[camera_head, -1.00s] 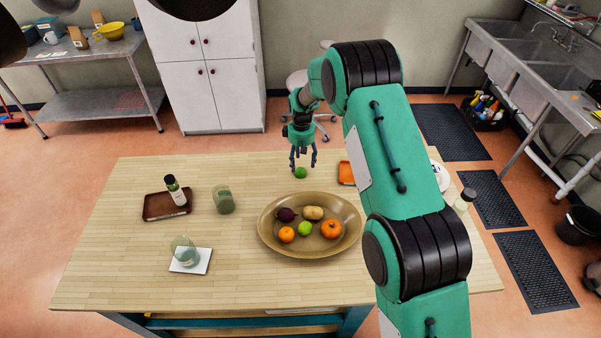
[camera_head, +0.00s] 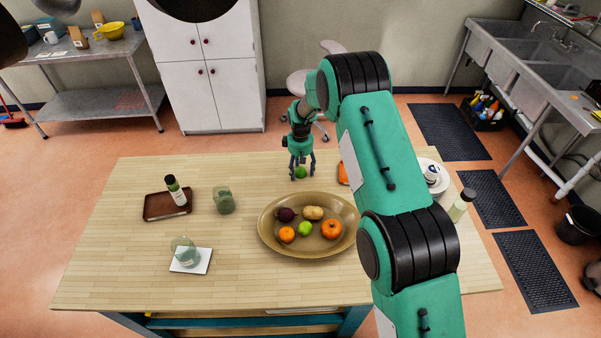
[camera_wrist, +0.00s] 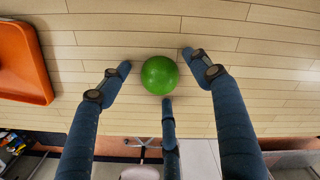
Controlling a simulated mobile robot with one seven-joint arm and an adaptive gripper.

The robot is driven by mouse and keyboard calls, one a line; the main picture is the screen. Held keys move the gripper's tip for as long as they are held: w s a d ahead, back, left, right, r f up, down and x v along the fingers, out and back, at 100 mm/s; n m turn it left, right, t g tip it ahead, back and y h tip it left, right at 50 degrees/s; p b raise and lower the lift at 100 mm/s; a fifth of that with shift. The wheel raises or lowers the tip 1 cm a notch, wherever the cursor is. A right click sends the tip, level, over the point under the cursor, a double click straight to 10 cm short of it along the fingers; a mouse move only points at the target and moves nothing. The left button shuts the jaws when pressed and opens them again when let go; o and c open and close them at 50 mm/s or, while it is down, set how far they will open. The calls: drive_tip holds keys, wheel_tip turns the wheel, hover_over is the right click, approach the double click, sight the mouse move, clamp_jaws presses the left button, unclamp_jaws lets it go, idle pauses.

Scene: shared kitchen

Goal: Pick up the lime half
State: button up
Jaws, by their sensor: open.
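A round green fruit, the lime half (camera_head: 301,172), sits on the wooden table near its far edge. From above it looks like a full green ball in the wrist view (camera_wrist: 160,75); a cut face does not show. My gripper (camera_head: 301,174) is above and around it, pointing down. In the wrist view my gripper's fingers (camera_wrist: 158,82) are spread, two on the sides and one below the fruit in the picture. The fruit lies between the fingertips, and I see no grip on it. Whether any fingertip touches it I cannot tell.
A wide brown bowl (camera_head: 270,238) with several fruits and vegetables, one of them green, stands nearer on the table (camera_head: 120,260). An orange tray (camera_wrist: 22,62) lies beside the lime. A brown tray (camera_head: 155,207) with a bottle, a green jar (camera_head: 223,200) and a glass (camera_head: 184,250) stand left.

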sight(301, 169)
drive_tip(key=shift+c, duration=0.5)
drive_tip(key=c, duration=1.1)
drive_tip(key=shift+r, duration=0.15)
drive_tip(key=shift+c, duration=0.2)
wheel_tip(301, 169, up, 10)
